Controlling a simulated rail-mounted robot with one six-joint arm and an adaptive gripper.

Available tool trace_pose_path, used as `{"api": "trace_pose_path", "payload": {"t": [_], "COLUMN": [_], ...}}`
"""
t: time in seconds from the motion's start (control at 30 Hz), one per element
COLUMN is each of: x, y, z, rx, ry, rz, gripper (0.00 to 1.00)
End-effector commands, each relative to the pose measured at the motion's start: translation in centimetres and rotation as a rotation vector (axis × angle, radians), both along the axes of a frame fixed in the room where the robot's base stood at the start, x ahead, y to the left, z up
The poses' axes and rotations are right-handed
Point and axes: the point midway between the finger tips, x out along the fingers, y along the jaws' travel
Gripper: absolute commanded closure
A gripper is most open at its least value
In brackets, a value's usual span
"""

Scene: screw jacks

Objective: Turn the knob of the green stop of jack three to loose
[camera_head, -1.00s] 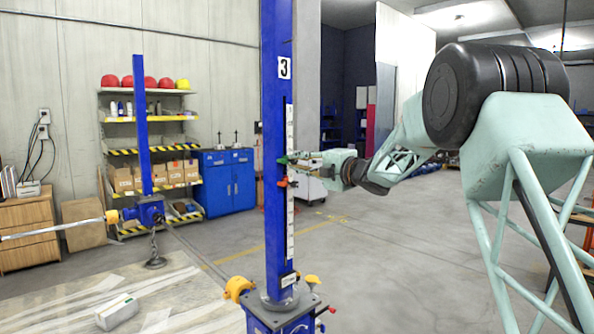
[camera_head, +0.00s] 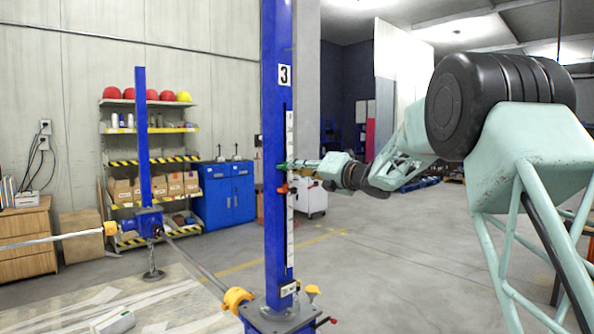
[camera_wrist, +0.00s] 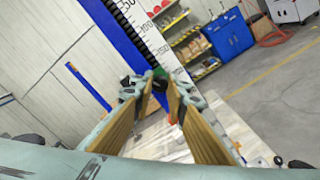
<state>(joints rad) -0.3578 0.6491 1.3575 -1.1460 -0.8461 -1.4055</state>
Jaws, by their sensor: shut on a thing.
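Jack three is the blue column (camera_head: 277,110) with a "3" label (camera_head: 284,75) and a white scale (camera_head: 290,225) on its side. The green stop (camera_head: 281,167) sits on the scale, above the red stop (camera_head: 282,188). My gripper (camera_head: 291,165) reaches in from the right at the green stop's height. In the wrist view, my gripper (camera_wrist: 159,92) is shut on the stop's small dark knob (camera_wrist: 160,83), with a finger on each side.
The red stop is close below my gripper. The jack's base (camera_head: 280,318) has yellow parts (camera_head: 237,298). Another blue jack (camera_head: 143,140), a shelf (camera_head: 150,103) and a blue cabinet (camera_head: 226,192) stand farther back.

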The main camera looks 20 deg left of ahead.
Motion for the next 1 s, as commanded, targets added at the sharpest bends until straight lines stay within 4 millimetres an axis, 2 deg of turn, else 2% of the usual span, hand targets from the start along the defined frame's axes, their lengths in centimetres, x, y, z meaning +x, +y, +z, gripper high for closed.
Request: {"api": "trace_pose_path", "payload": {"t": [0.43, 1.0], "x": [-0.01, -0.01], "y": [0.00, 0.00], "z": [-0.02, -0.02], "rx": [-0.108, -0.125], "ry": [-0.217, -0.251], "rz": [0.000, 0.000], "gripper": [0.97, 0.97]}}
